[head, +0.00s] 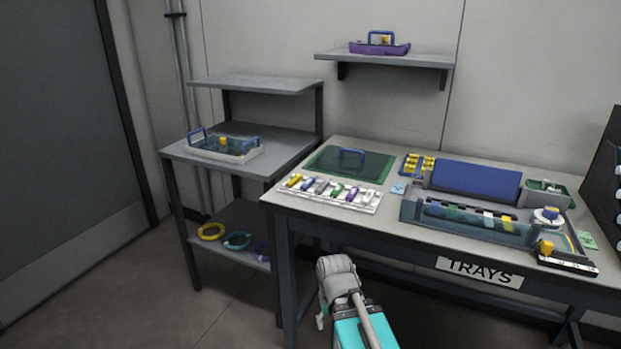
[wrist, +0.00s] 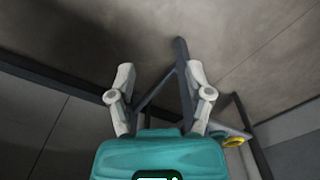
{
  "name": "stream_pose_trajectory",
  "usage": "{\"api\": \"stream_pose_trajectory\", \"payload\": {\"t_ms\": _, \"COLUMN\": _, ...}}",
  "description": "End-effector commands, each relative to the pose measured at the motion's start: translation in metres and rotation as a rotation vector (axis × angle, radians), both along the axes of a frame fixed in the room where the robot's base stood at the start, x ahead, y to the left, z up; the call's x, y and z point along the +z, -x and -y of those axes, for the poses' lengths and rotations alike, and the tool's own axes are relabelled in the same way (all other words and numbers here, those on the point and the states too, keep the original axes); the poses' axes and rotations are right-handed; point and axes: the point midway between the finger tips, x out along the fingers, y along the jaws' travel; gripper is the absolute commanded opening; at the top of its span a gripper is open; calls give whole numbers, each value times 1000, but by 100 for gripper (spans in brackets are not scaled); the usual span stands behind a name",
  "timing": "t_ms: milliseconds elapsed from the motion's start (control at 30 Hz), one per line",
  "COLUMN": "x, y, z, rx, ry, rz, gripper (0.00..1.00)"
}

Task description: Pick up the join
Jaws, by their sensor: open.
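I cannot tell which thing is the join; no piece is clearly recognisable as it at this size. Small coloured pieces sit in a row on a white rack (head: 327,193) on the table, and coloured bands lie in a long clear-fronted tray (head: 470,222) to its right. My gripper (wrist: 160,74) is open and empty in the wrist view, with its two grey fingers spread apart. It points toward the floor and table legs, away from the tabletop. In the head view my arm is low in front of the table, and the fingers cannot be made out.
The worktable (head: 400,226) has a green mat with a blue handle (head: 350,163), a blue block (head: 476,184) and yellow pieces (head: 419,163). A side stand (head: 283,163) bears a handled tray (head: 224,150), with coils including a yellow one (head: 211,231) below. A wall shelf (head: 384,60) holds a purple tray (head: 379,48).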

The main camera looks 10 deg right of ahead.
Motion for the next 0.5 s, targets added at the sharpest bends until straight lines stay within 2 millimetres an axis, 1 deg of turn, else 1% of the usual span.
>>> {"api": "stream_pose_trajectory", "payload": {"t_ms": 33, "x": 19, "y": -1, "z": 0, "rx": 0, "ry": 0, "rz": 2, "gripper": 66}}
{"api": "stream_pose_trajectory", "payload": {"t_ms": 500, "x": 113, "y": -7, "z": 0, "rx": 0, "ry": 0, "rz": 16, "gripper": 66}}
